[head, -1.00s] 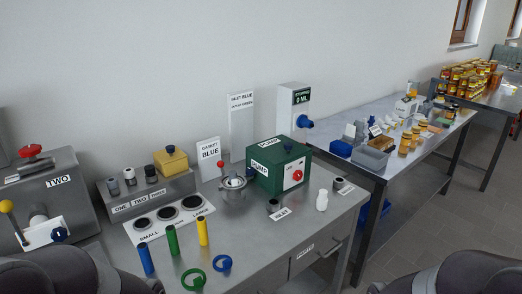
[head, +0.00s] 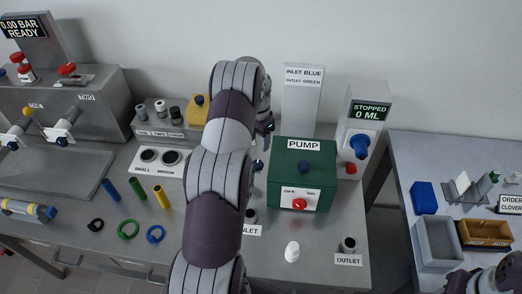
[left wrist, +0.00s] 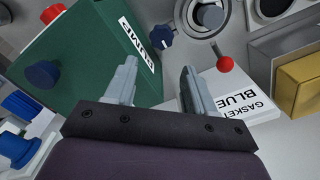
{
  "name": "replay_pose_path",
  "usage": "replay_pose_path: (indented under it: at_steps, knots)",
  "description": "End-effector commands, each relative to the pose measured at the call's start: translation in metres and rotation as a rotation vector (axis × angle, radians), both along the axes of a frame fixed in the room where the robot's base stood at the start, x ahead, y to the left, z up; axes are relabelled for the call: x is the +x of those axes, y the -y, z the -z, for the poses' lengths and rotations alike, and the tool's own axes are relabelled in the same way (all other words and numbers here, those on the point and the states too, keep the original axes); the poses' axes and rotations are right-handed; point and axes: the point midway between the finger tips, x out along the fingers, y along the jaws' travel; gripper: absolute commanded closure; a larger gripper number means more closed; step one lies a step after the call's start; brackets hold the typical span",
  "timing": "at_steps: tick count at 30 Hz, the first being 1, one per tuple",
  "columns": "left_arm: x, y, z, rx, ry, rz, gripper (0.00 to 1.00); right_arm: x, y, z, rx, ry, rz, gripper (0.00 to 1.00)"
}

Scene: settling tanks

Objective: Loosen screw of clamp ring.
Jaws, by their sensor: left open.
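In the left wrist view, a round metal fitting with a clamp ring (left wrist: 209,17) sits at the top. A dark blue knob with a pale mark (left wrist: 162,37), which looks like its screw, stands at its left side. A lever with a red ball (left wrist: 225,64) sticks out below. My left gripper (left wrist: 158,66) is open and empty, its fingers pointing toward the dark blue knob, apart from it as far as I can tell. In the head view my left arm hides the fitting; only the dark blue knob (head: 259,165) shows beside the pump.
The green pump box (head: 302,180) stands close to the fitting. A "GASKET BLUE" sign (left wrist: 240,115) and a yellow block (left wrist: 303,86) are near my left gripper.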

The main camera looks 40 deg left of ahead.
Motion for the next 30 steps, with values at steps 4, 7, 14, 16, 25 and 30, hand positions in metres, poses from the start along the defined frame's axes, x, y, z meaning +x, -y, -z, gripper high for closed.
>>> replay_pose_path:
  at_steps: [4,7,14,16,25,30]
  knots:
    - [-0.002,0.001,0.031,-0.003,-0.006,-0.001,0.46,0.000,0.000,-0.019,0.000,0.000,0.000,0.57]
    - [-0.002,0.001,0.054,-0.001,-0.003,-0.001,0.46,0.000,0.000,-0.028,0.000,0.000,0.000,0.57]
    - [-0.001,0.001,0.094,0.000,0.000,-0.001,0.46,0.000,0.000,-0.042,0.000,0.000,0.000,0.57]
    - [-0.001,0.001,0.102,0.001,0.000,-0.001,0.46,0.000,0.000,-0.044,0.000,0.000,0.000,0.57]
    - [-0.001,0.001,0.113,0.002,0.002,-0.001,0.46,0.000,0.000,-0.045,0.000,0.000,0.000,0.57]
    - [-0.001,0.001,0.113,0.002,0.002,-0.001,0.62,0.000,0.000,-0.045,0.000,0.001,0.000,0.57]
